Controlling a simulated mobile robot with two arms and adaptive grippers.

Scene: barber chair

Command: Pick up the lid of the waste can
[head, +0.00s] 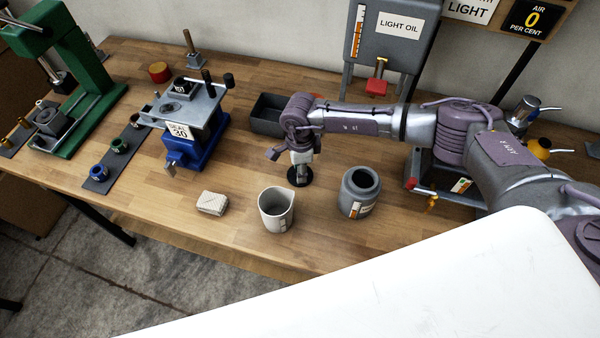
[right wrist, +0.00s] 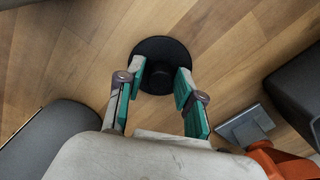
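The lid (head: 292,178) is a small round black disc lying on the wooden bench, partly hidden below my right gripper (head: 301,165). In the right wrist view the lid (right wrist: 160,44) has a raised central knob. There my right gripper (right wrist: 160,74) is open, its green-padded fingers spread on either side of the knob with gaps between. The grey can (head: 359,195) with an open round mouth stands to the right of the lid; I take it for the waste can. My left gripper is in neither view.
A pale measuring cup (head: 275,210) stands in front of the lid, and a folded cloth (head: 212,202) lies to the left. A dark tray (head: 268,128) sits behind. A blue vise-like fixture (head: 190,150) is farther left. Bare bench lies between cup and can.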

